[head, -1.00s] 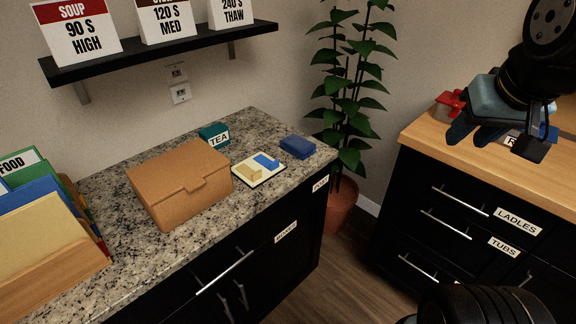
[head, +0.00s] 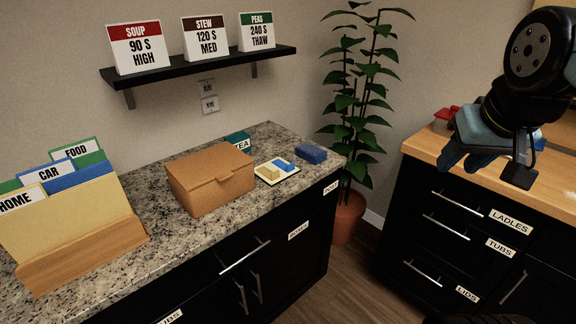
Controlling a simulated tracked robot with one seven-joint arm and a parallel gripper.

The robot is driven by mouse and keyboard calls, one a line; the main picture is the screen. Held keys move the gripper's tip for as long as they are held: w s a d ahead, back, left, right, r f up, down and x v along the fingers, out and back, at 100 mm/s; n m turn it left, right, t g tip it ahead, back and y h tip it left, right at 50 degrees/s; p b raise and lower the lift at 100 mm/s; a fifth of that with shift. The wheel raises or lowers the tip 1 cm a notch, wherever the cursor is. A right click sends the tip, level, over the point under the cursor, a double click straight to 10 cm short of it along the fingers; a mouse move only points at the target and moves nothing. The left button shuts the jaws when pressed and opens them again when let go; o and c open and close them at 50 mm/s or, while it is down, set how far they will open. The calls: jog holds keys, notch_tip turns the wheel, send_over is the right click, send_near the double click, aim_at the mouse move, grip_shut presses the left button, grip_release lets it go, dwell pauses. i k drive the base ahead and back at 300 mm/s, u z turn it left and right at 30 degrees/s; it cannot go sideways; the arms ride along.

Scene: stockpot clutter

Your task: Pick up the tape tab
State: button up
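I cannot make out a thing that is surely the tape tab. A closed brown box (head: 212,184) on the granite counter has a small brown flap (head: 222,178) at its front edge. To its right a pale tray (head: 291,174) holds a tan piece (head: 269,173) and a blue piece (head: 283,165). A dark blue block (head: 311,153) lies beyond the tray. My gripper (head: 462,164) hangs at the right before the wooden counter, far from these things. Its blue fingers look apart, with nothing seen between them.
A file rack (head: 85,255) with folders stands at the left of the granite counter (head: 150,222). A teal TEA box (head: 238,140) sits behind the brown box. A shelf (head: 200,65) with cards hangs above. A potted plant (head: 347,217) stands between the counters. A red object (head: 445,116) lies behind my arm.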

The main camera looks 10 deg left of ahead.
aim_at(287, 168)
jog(key=u, duration=0.05)
jog(key=i, duration=0.9)
jog(key=z, duration=0.1)
